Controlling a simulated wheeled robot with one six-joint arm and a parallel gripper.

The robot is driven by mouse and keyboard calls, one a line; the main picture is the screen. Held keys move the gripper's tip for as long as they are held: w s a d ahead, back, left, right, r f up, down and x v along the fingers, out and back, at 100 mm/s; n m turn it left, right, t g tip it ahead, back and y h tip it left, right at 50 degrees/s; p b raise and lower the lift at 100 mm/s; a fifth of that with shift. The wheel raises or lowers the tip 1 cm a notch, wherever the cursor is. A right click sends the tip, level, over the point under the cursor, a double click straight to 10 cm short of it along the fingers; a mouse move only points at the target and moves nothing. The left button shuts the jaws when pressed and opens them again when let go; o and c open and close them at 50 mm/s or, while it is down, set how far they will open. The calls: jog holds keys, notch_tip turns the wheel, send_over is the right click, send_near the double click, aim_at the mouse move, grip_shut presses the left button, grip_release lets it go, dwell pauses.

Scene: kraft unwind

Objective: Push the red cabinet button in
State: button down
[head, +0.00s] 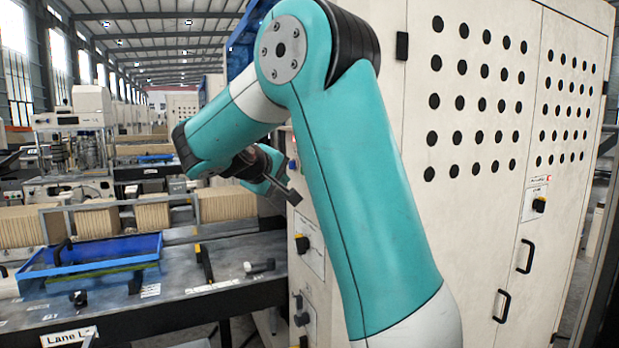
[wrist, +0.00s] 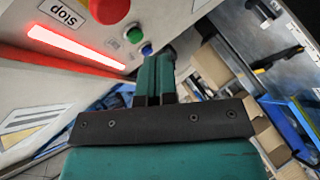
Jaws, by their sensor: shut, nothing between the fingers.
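The red button (wrist: 108,9) is at the top of the wrist view, cut off by the frame edge, on the pale cabinet face beside a label (wrist: 63,13) that reads "Stop" upside down. Green (wrist: 134,34) and blue (wrist: 147,49) buttons sit in line with it. My gripper (wrist: 156,60) is shut and empty. Its teal fingertips show just below and right of the blue button, apart from the red one; I cannot tell if they touch the panel. In the head view my gripper (head: 279,168) is beside the cabinet's left side, and the red button cannot be made out clearly.
A lit red strip (wrist: 75,50) runs along the panel. The cabinet (head: 475,130) with black holes fills the right. A bench (head: 190,293) with a blue tray (head: 95,262) and small tools stands at left. Rotary knobs (head: 302,244) stick out from the cabinet side.

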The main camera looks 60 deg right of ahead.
jog(key=shift+w+a, duration=0.55)
jog(key=shift+a, duration=0.3)
jog(key=s+a+f+n+t+y+b, duration=0.1)
jog(key=a+f+n+t+y+b, duration=0.25)
jog(key=a+f+y+b, duration=1.05)
jog(key=s+a+f+n+g+y, duration=0.1)
jog(key=s+a+f, duration=0.4)
jog(key=s+a, duration=0.5)
jog(key=s+a+f+n+g+y+p, duration=0.1)
jog(key=s+a+f+n+g, duration=0.3)
jog(key=s+a, duration=0.6)
jog(key=a+f+y, duration=0.1)
jog(key=a, duration=0.4)
jog(key=shift+s+a+f, duration=0.35)
jog(key=shift+s+f, duration=0.05)
jog(key=shift+n, duration=0.25)
